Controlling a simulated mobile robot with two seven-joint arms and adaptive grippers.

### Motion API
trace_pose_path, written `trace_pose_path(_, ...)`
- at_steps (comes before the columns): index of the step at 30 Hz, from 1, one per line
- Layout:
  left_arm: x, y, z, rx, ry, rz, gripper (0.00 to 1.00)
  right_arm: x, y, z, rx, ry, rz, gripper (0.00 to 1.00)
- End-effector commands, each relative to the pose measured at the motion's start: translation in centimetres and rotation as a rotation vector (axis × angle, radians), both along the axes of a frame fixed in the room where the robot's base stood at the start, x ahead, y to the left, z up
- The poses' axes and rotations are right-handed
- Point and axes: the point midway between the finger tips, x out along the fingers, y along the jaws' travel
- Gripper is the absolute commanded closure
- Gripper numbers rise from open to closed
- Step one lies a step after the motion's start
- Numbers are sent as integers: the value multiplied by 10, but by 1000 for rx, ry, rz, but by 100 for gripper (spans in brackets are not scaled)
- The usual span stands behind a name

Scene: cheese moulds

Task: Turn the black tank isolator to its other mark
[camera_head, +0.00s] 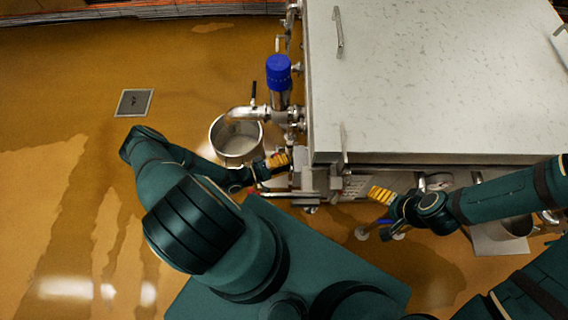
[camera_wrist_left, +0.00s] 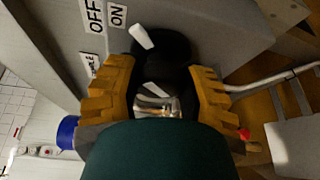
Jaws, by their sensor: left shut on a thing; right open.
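The black tank isolator (camera_wrist_left: 174,48) is a round black knob with a white pointer bar, on the grey panel in the left wrist view. The bar's upper end leans up and left, towards the ON label (camera_wrist_left: 117,15); the OFF label (camera_wrist_left: 95,14) is left of ON. My left gripper (camera_wrist_left: 160,72) has its yellow fingers on either side of the black knob and is shut on it. In the head view my left gripper (camera_head: 276,161) is at the tank's near left corner, and the isolator cannot be made out. My right gripper (camera_head: 381,195) is open and empty, in front of the tank.
The big steel tank (camera_head: 430,80) fills the upper right. A blue-capped valve (camera_head: 279,75) and pipe stand on its left side, above a steel bucket (camera_head: 236,140). A floor drain (camera_head: 134,102) lies at left; the wet floor there is otherwise clear.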

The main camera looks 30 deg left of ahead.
Motion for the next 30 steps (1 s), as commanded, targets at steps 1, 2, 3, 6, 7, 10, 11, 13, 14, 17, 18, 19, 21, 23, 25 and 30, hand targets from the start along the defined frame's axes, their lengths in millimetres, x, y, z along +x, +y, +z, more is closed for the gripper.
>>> trace_pose_path(1, 1, 1, 1, -1, -3, 3, 94, 0, 0, 0, 0, 0, 0, 13)
trace_pose_path(2, 1, 1, 1, -1, -3, 3, 94, 0, 0, 0, 0, 0, 0, 13)
trace_pose_path(3, 1, 1, 1, -1, -3, 3, 94, 0, 0, 0, 0, 0, 0, 13)
trace_pose_path(6, 1, 1, 1, -1, -2, 3, 94, 0, 0, 0, 0, 0, 0, 13)
trace_pose_path(7, 2, 1, 1, -1, -2, 3, 53, 0, 0, 0, 0, 0, 0, 13)
trace_pose_path(10, 1, 1, 1, -1, -2, 2, 25, 0, 0, 0, 0, 0, 0, 13)
trace_pose_path(11, 1, 1, 1, -1, -2, 2, 25, 0, 0, 0, 0, 0, 0, 13)
trace_pose_path(13, 1, 1, 0, -1, 0, 2, 25, 0, 0, 0, 0, 0, 0, 13)
trace_pose_path(14, 1, 1, 0, -1, 1, 2, 25, 0, 0, 0, 0, 0, 0, 13)
trace_pose_path(17, -1, 1, 0, 0, 1, 1, 25, 0, 0, 0, 0, 0, 0, 13)
trace_pose_path(18, -2, 2, 0, 1, 2, 2, 25, 0, 0, 0, 0, 0, 1, 13)
trace_pose_path(19, -4, 4, 0, 1, 3, 2, 25, 0, 0, 0, 0, 0, 0, 13)
trace_pose_path(21, -9, 8, 0, 1, 5, 4, 25, 0, 0, 0, 0, 0, 0, 13)
trace_pose_path(23, -15, 13, 1, 3, 5, 3, 25, 0, 0, 0, 0, 0, 0, 13)
trace_pose_path(25, -24, 19, 2, 1, 3, 4, 25, 0, 0, 0, 0, 0, 0, 13)
trace_pose_path(30, -43, 34, 6, -1, 0, 4, 25, 0, 0, 0, 0, 0, 0, 13)
